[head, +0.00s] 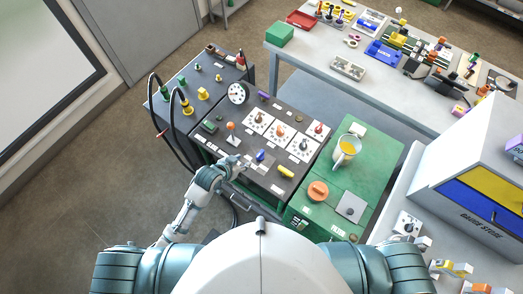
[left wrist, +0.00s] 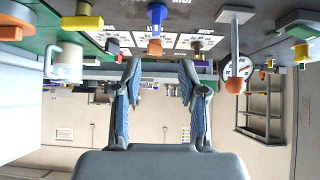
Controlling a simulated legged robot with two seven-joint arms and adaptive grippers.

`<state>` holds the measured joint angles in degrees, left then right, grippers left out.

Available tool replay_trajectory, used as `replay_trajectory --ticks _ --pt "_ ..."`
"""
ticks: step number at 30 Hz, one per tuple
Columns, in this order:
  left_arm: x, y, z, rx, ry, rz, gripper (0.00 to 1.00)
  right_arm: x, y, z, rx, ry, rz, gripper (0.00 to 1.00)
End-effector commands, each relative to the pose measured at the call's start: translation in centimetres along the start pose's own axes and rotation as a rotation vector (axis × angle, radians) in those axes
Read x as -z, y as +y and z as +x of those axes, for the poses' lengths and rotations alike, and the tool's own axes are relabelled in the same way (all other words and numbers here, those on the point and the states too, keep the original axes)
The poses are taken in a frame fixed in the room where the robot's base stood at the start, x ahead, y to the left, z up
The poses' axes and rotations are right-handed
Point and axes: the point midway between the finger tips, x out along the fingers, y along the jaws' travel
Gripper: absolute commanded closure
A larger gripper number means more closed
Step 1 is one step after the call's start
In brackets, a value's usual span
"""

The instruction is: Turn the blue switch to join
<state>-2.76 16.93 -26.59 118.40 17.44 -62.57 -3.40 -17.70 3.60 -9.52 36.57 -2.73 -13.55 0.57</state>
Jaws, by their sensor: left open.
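The blue switch (head: 260,155) stands on the dark panel (head: 222,145) of the cart, near its front middle. It also shows at the top of the left wrist view (left wrist: 157,14), above the gap between the fingers. My left gripper (head: 243,163) is just left of the blue switch in the head view and looks apart from it. In the left wrist view its two fingers (left wrist: 160,75) are spread with nothing between them. My right gripper is not in view.
An orange-knobbed lever (head: 231,127) stands just behind my left gripper. A yellow handle (head: 286,172) lies right of the switch. White dial plates (head: 281,132) are behind. A green table (head: 330,205) with a mug (head: 346,150) adjoins on the right. Black cables (head: 172,140) loop at left.

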Motion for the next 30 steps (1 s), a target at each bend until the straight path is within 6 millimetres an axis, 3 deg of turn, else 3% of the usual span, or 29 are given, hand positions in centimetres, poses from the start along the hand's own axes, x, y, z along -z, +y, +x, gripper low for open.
replay_trajectory --ticks 9,15,21,30 --pt "0.4 0.7 8.0 0.004 -0.005 0.004 0.58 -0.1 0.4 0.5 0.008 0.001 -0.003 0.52" --pt "0.3 0.6 12.2 0.003 -0.002 0.003 0.58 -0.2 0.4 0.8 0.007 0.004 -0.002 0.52" --pt "0.0 0.0 14.5 0.0 0.002 -0.001 0.58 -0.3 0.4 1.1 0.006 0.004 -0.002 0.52" --pt "0.2 0.2 15.4 0.001 0.0 0.001 0.58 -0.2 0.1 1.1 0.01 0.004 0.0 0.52"
